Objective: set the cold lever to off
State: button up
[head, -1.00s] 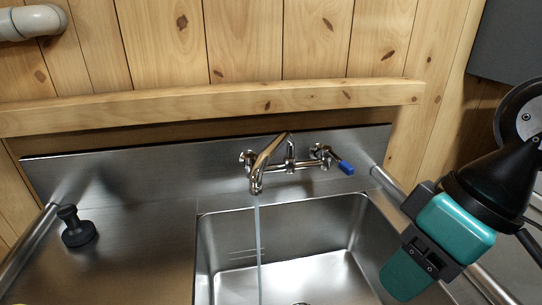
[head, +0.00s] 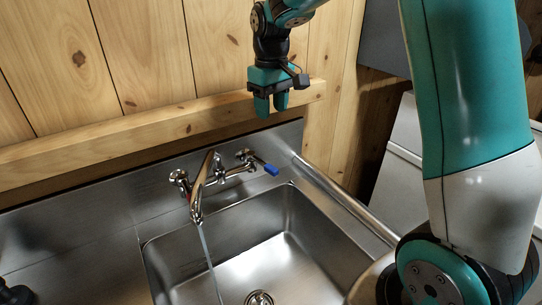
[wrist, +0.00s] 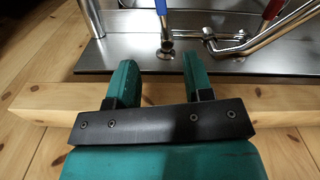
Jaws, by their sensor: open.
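The cold lever is the blue-handled lever (head: 271,169) at the right end of the wall faucet (head: 200,188). In the head view it points to the right, away from the wall. In the wrist view the blue lever (wrist: 161,8) shows at the top, ahead of the fingers, and a red lever (wrist: 272,9) lies to its right. Water runs from the spout into the sink. My gripper (head: 270,104) is open and empty, pointing down in front of the wooden rail, above the lever and apart from it.
The steel sink basin (head: 190,250) lies below the faucet. A wooden rail (head: 130,132) runs along the plank wall behind it. A steel bar (head: 345,201) runs along the right side. A dark plunger-like object (head: 14,292) stands at lower left.

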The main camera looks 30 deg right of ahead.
aim_at(272, 167)
notch_tip(272, 167, down, 17)
jog(key=p, duration=0.2)
jog(key=shift+p, duration=0.3)
grip_shut()
